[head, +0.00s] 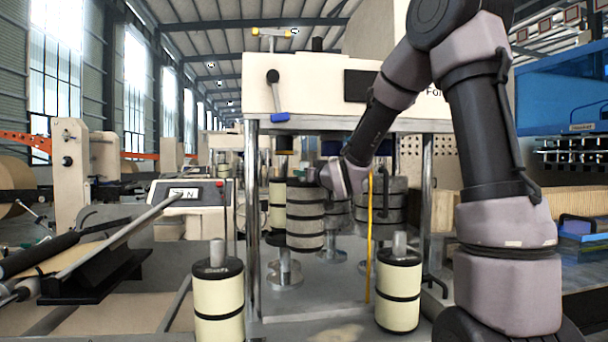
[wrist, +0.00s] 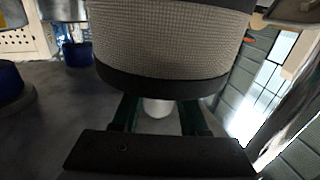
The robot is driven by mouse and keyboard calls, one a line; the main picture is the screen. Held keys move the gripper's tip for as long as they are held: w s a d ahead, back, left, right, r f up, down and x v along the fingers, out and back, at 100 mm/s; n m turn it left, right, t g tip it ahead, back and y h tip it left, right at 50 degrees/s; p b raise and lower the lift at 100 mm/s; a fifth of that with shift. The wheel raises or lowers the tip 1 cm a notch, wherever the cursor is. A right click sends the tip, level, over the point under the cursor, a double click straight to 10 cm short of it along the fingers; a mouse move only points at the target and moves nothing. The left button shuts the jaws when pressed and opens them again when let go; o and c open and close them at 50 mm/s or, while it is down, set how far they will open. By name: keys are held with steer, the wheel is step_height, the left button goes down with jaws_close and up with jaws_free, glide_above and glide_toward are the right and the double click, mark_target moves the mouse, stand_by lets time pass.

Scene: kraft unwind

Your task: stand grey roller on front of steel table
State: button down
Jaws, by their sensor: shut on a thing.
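The grey roller (head: 305,222), with black bands, is upright in the head view, just left of my gripper (head: 327,180). In the wrist view the grey woven roller (wrist: 170,45) with its dark end band fills the top, close to my gripper (wrist: 158,108). A pale stub (wrist: 157,107) shows between the green fingers. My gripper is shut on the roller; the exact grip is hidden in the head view. The roller appears to be held above the steel table (head: 290,327); the gap below it is hard to judge.
Cream rollers with black bands stand at the front left (head: 218,298) and front right (head: 398,293). Another grey roller (head: 384,205) is behind, right of my gripper. Chrome posts (head: 252,200) and a yellow rod (head: 370,240) rise nearby. The table between the cream rollers looks clear.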

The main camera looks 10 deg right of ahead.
steer(key=shift+r, duration=1.15)
